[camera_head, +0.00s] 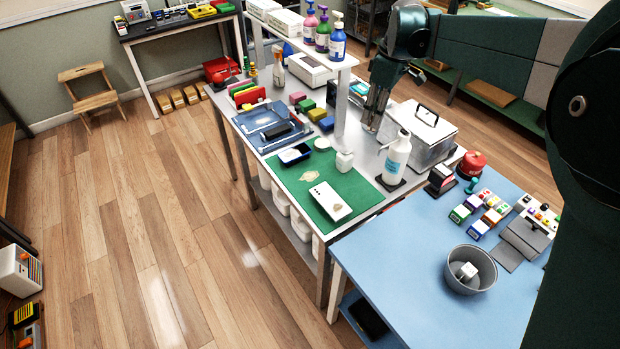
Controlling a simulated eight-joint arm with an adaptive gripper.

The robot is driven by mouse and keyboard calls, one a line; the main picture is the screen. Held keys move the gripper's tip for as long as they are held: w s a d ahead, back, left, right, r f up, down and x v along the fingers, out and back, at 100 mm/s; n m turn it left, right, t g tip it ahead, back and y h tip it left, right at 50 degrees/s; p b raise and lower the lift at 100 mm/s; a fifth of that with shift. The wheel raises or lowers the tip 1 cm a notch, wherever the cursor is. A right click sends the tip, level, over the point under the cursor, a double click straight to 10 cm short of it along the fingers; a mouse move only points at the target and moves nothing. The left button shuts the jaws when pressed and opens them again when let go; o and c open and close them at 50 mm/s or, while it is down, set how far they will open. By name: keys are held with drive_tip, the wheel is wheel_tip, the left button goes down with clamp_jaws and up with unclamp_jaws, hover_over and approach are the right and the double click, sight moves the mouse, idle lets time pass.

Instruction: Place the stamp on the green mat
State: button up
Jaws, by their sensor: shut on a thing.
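The green mat (303,186) lies on the metal-topped bench. A white phone (330,201) with a brownish patch, a small white jar (344,161) and a dark-blue tray (295,155) are on it. My gripper (371,124) points down over the bench, to the right of the mat's far end and apart from the mat. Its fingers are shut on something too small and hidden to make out. I cannot pick out a stamp for certain. A small teal-handled object (471,186) stands on the blue table.
A white pump bottle (396,158) stands between the mat and a metal box (421,130). A grey bucket (469,270) and several small stamp-like blocks (478,229) are on the blue table (400,262).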

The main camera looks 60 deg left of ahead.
drive_tip(key=n, duration=0.2)
hover_over(307, 182)
wheel_tip(307, 182, down, 19)
drive_tip(key=shift+w+d+r, duration=0.15)
drive_tip(key=shift+d+r, duration=0.05)
drive_tip(key=shift+d, duration=0.1)
drive_tip(key=shift+f, duration=3.1)
drive_tip(key=shift+f, duration=0.1)
drive_tip(key=shift+f+b, duration=0.4)
drive_tip(key=shift+f, duration=1.35)
drive_tip(key=shift+f, duration=0.15)
